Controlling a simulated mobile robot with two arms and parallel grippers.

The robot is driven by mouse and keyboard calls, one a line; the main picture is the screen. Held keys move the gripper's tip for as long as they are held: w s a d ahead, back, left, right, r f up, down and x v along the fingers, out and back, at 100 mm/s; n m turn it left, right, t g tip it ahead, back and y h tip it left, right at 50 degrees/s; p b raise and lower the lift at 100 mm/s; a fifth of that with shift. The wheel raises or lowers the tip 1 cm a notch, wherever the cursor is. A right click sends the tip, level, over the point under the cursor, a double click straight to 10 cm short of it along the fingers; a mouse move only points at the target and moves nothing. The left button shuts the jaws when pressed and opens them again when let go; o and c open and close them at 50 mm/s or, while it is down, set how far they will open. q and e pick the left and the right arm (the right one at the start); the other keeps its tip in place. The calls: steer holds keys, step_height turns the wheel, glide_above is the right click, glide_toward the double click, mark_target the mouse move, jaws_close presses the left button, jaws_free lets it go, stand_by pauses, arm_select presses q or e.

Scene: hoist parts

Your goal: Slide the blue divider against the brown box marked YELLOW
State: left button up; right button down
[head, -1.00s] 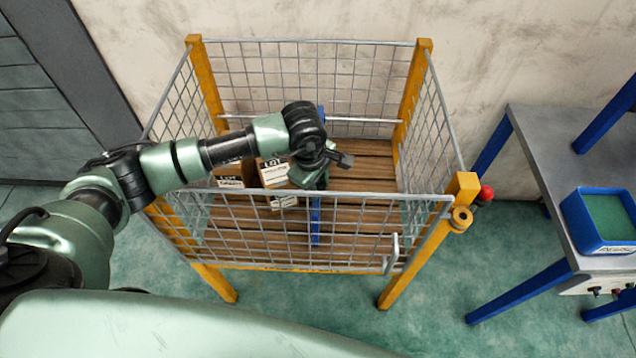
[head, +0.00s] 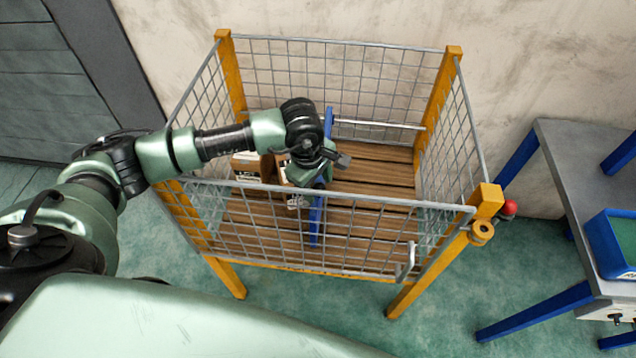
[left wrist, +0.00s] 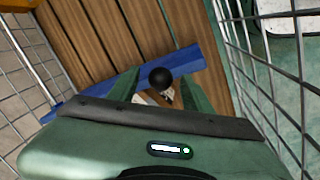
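The blue divider (head: 316,220) stands across the slatted cage floor, its far end showing behind my left arm. It crosses the left wrist view (left wrist: 190,62) diagonally. My left gripper (head: 328,168) is down at the divider's middle. In the left wrist view its two green fingers (left wrist: 160,82) stand either side of a black ball knob (left wrist: 161,76); whether they clamp anything below the ball is unclear. Brown boxes with white labels (head: 246,168) are left of the divider, partly behind my arm. The label words are unreadable, so I cannot tell which says YELLOW. My right gripper is not in view.
The cage has wire mesh walls (head: 330,85) and yellow corner posts (head: 233,80). The wooden floor right of the divider (head: 378,170) is bare. A grey table (head: 570,150) with a blue bin (head: 605,250) stands outside at the right.

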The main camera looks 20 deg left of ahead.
arm_select(q)
steer(key=shift+r, duration=0.15)
step_height(320, 180, up, 7)
steer(key=s, duration=0.1)
steer(key=shift+s+a+r+b, duration=0.2)
steer(key=shift+a+b, duration=0.05)
steer(key=shift+b, duration=0.05)
stand_by(0.4)
